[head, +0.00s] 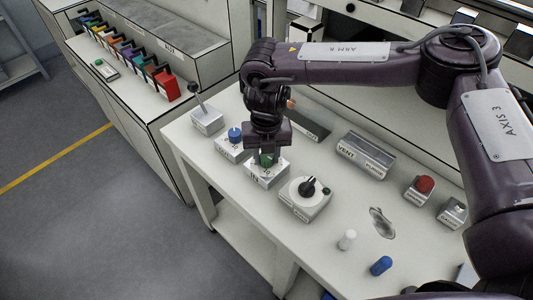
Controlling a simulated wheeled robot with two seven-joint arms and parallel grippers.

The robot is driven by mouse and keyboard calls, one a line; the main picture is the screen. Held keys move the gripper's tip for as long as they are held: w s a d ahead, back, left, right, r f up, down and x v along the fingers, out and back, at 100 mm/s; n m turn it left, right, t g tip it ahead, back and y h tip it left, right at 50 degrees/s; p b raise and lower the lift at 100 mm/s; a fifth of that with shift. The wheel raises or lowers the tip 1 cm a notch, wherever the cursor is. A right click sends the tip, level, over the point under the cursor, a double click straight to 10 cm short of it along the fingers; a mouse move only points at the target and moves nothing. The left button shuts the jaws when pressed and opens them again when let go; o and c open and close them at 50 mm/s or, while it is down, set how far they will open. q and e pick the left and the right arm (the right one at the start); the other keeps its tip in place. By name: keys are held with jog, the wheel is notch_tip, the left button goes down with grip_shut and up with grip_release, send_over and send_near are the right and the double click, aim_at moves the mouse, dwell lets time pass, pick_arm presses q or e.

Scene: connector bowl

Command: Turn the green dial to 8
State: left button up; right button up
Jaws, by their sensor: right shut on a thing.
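The green dial (266,160) sits on a small white box (267,177) on the white table. My right gripper (266,153) points down over this box, its fingers around the green dial and shut on it. The gripper covers most of the dial and part of the markings on the box, so I cannot read the dial's setting. My left gripper is not in the head view.
A blue dial (235,134) on its box and a lever box (207,120) stand to the left. A black rotary knob (308,187) stands close on the right. A vent panel (366,154), a red button (425,184), a white cylinder (347,240) and a blue cylinder (381,265) are further right.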

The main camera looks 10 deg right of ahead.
aim_at(267, 156)
jog(key=shift+n, duration=0.5)
jog(key=o, duration=1)
jog(key=shift+c, duration=0.2)
notch_tip(267, 156, up, 8)
jog(key=shift+f+b, duration=0.1)
jog(key=shift+b, duration=0.2)
jog(key=shift+s, duration=0.1)
